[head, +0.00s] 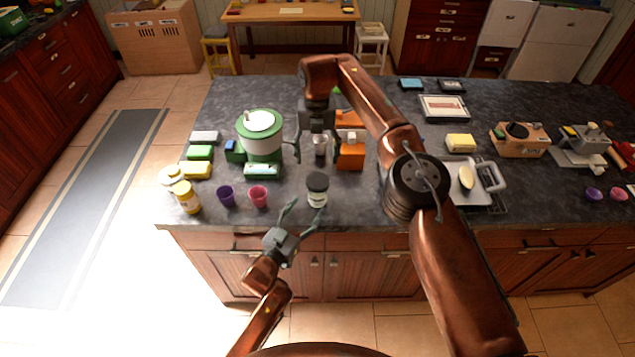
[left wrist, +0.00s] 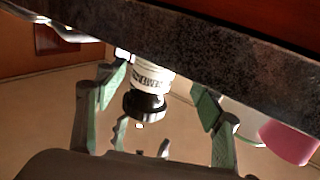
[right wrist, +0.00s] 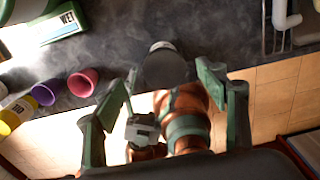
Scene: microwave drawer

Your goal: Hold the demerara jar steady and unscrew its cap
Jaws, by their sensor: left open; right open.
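The demerara jar (head: 317,194), white-labelled with a black cap (head: 317,181), stands upright near the counter's front edge. In the left wrist view the jar (left wrist: 152,75) shows between the spread fingers of my left gripper (left wrist: 160,82), partly lettered, with its black cap (left wrist: 145,104) on. My left gripper (head: 306,208) is open at the counter edge, just in front of the jar. My right gripper (head: 316,152) is open above the counter, behind the jar. In the right wrist view the dark cap (right wrist: 165,68) lies between its fingertips (right wrist: 168,76), apart from them. I see neither gripper touching the jar.
A purple cup (head: 226,196) and a pink cup (head: 258,196) stand left of the jar, with a yellow bottle (head: 187,197) farther left. A green-and-white canister (head: 262,138) and an orange object (head: 350,151) stand behind. My right arm crosses the counter to the right.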

